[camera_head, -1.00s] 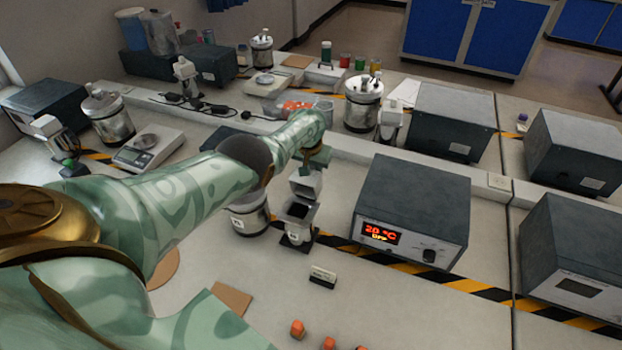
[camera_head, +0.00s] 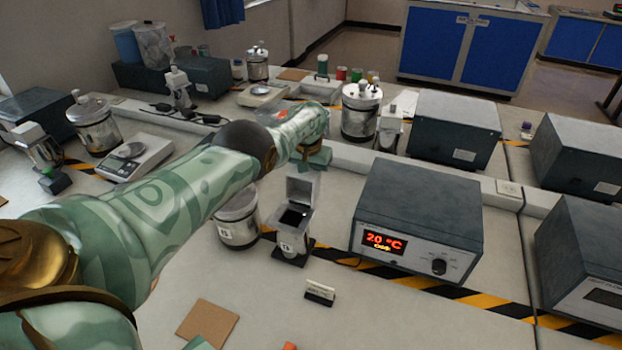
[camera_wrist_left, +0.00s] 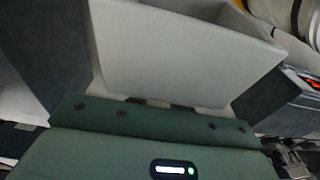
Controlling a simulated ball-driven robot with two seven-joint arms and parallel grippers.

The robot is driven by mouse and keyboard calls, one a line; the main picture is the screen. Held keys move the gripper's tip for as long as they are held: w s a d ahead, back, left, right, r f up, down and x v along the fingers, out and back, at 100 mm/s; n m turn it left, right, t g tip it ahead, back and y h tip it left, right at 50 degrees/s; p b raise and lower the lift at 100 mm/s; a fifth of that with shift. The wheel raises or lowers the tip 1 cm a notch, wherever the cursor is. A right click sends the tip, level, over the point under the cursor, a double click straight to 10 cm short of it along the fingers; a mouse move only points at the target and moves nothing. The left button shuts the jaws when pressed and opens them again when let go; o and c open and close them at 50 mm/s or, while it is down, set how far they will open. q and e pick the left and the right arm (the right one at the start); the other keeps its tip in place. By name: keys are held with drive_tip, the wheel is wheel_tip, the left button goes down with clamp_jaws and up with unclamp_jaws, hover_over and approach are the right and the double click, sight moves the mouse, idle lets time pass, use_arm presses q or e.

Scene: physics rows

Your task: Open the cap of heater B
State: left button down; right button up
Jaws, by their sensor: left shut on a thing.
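In the left wrist view the pale cap (camera_wrist_left: 180,50) fills the middle, right against the green gripper (camera_wrist_left: 150,115).
A dark controller box (camera_head: 420,215) reading about 20 °C stands right of the heater. A metal pot (camera_head: 238,222) stands close on the left. A small sign (camera_head: 320,292) and a brown board (camera_head: 207,322) lie in front. The bench in front is mostly clear.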

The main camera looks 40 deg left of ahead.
use_arm(q)
drive_tip(key=c, duration=1.2)
unclamp_jaws()
drive_tip(key=shift+c, duration=0.2)
drive_tip(key=shift+r+p, duration=0.4)
drive_tip(key=shift+r, duration=0.05)
wheel_tip(320, 180, up, 15)
drive_tip(key=s+p, duration=0.1)
drive_tip(key=p, duration=1.5)
drive_tip(key=shift+s+d+r, duration=0.15)
drive_tip(key=shift+s+d, duration=0.1)
drive_tip(key=shift+s, duration=0.1)
